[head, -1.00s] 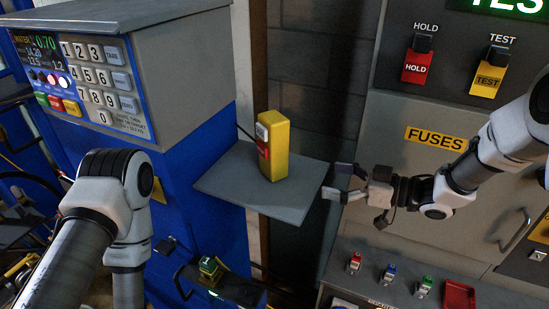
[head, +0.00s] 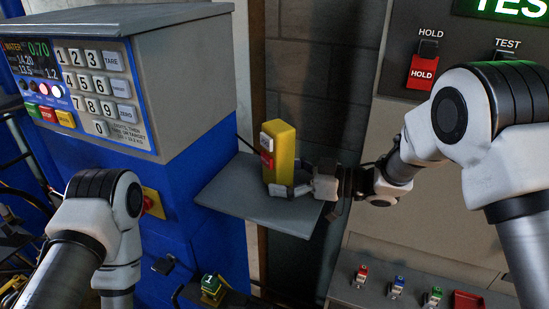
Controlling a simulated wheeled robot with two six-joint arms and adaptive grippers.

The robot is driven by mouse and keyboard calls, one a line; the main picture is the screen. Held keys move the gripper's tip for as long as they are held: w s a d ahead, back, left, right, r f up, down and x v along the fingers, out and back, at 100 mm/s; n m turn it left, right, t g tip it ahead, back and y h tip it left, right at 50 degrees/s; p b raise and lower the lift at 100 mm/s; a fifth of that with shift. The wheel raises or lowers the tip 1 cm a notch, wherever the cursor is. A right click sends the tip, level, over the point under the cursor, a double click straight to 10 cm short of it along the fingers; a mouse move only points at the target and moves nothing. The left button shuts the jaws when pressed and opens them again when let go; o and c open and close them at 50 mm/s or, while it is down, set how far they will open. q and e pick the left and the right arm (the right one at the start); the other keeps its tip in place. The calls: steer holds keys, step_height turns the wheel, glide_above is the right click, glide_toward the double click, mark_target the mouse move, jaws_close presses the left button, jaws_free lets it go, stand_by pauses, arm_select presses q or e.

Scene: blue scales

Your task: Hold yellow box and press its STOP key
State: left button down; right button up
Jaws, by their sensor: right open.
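The yellow box (head: 284,150) stands upright on a small grey shelf (head: 235,198) in the head view. Its left-hand face carries a pale key or label (head: 266,140) with a red key (head: 267,159) below it; lettering on them is too small to read. My right gripper (head: 288,179) reaches in from the right at the box's lower part. Its jaws are open, with one finger in front of the box's base and the other partly hidden beside it. Whether the fingers touch the box cannot be told.
A blue cabinet with a keypad (head: 92,85) stands left of the shelf. A panel with a red HOLD switch (head: 423,72) is at the right. Below are a green button (head: 210,283) and several small coloured switches (head: 397,284). A cable runs behind the box.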

steer(key=shift+d, duration=0.15)
steer(key=c, duration=1.2)
steer(key=shift+o, duration=0.2)
stand_by(0.5)
